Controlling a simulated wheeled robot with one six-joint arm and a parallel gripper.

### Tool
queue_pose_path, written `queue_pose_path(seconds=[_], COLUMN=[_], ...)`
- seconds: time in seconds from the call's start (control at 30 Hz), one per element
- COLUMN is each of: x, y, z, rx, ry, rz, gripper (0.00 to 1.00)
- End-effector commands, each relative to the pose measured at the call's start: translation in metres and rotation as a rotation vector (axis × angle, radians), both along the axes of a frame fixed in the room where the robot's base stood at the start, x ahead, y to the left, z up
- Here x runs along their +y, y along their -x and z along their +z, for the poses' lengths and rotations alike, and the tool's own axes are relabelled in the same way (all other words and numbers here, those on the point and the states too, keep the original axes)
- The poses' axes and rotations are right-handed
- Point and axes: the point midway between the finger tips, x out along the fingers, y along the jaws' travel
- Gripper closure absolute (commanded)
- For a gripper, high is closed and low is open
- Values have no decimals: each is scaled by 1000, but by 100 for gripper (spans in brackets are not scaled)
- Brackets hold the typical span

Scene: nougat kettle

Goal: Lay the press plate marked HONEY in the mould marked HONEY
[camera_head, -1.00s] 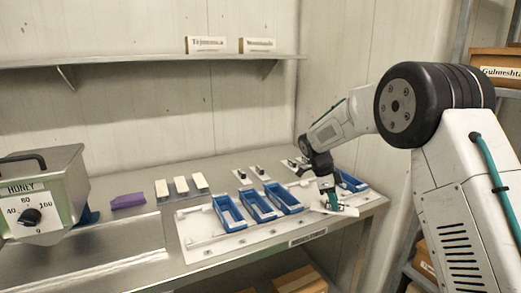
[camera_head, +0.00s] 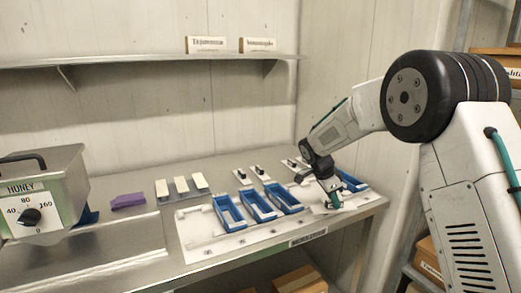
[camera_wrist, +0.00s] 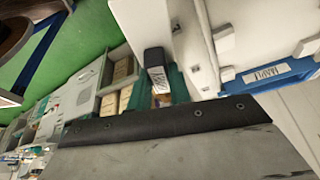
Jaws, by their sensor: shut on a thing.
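My gripper (camera_head: 333,203) is low over the front right of the white board (camera_head: 205,252), between the third blue mould (camera_head: 284,198) and the rightmost blue mould (camera_head: 350,181). In the wrist view its green fingers are shut on a press plate by its black labelled handle (camera_wrist: 155,70); I cannot read that label. In the head view the held plate is mostly hidden. In the wrist view a blue mould (camera_wrist: 267,75) at right seems marked MAPLE. I cannot tell which mould is marked HONEY. Two more blue moulds (camera_head: 229,212) (camera_head: 258,206) stand to the left.
Other plates with black handles (camera_head: 243,176) lie behind the moulds. White bars (camera_head: 181,186), a purple block (camera_head: 128,201) and a metal kettle (camera_head: 50,185) labelled HONEY stand at left. A shelf (camera_head: 150,60) runs along the back wall. The table's front edge is close to my gripper.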

Motion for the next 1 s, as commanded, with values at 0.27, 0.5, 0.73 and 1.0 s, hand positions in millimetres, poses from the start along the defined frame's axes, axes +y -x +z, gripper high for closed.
queue_pose_path(seconds=[0.27, 0.5, 0.73, 1.0], x=[-19, -25, -26, -27], y=[38, 60, 67, 68], z=[2, 2, 3, 3], rx=[-4, -3, -1, -1], ry=[0, 0, -1, 0], rz=[672, 1007, 1120, 1131], gripper=[100, 100, 100, 100])
